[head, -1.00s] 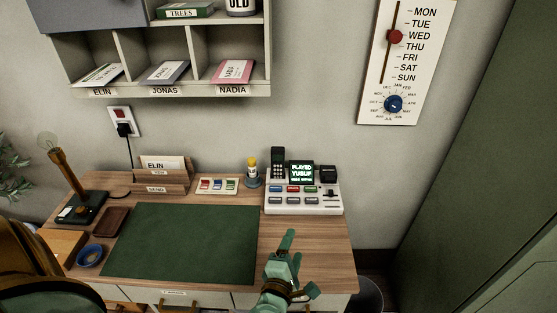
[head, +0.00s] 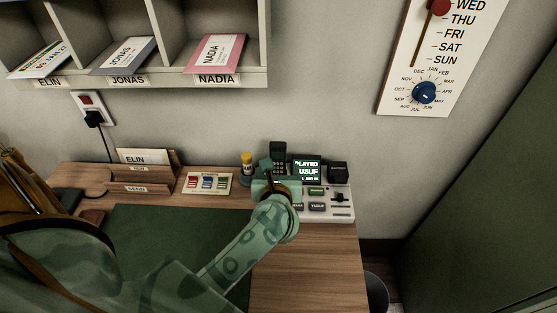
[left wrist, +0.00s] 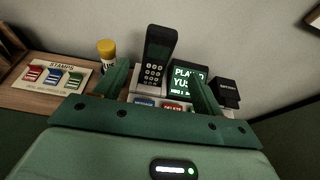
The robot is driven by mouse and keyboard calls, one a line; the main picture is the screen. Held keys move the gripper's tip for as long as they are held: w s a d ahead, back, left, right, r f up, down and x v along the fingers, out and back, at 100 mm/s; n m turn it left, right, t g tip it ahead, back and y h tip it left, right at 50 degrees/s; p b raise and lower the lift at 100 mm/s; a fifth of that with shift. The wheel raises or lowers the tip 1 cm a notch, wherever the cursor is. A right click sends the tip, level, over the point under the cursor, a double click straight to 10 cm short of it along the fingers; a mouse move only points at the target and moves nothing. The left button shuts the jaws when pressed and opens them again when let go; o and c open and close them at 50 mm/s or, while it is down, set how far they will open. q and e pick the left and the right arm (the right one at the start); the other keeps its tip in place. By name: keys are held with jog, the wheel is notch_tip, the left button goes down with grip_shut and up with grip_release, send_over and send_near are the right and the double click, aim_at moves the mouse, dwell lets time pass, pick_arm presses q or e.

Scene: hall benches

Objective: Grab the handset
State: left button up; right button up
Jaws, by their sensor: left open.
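The dark handset (head: 278,152) with a keypad stands upright at the back left of the white phone console (head: 343,205). In the left wrist view the handset (left wrist: 156,58) rises between the two green fingers of my left gripper (left wrist: 160,85). In the head view my left gripper (head: 272,188) is at the console's front left, and its wrist hides part of the buttons and the handset's lower end. The fingers are open and apart from each other, with the handset beyond them. The console's lit screen (head: 307,169) is right of the handset. My right gripper is not in view.
A yellow-capped glue bottle (head: 247,162) stands close left of the handset. A stamps tray (head: 207,184) and letter holder (head: 142,178) are farther left. A black block (head: 337,172) sits at the console's right. The wall is close behind.

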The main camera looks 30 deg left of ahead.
aim_at(279, 156)
pick_arm(q)
jog(key=x, duration=0.5)
jog(key=shift+w+a+f+b, duration=0.2)
jog(key=shift+w+b, duration=0.1)
jog(key=shift+b, duration=0.1)
jog(key=shift+w+a, duration=0.15)
jog(key=shift+w, duration=0.05)
jog(key=b+x, duration=0.1)
jog(key=x, duration=0.4)
jog(key=shift+a, duration=0.25)
jog(key=shift+c, duration=0.6)
jog(key=c, duration=1)
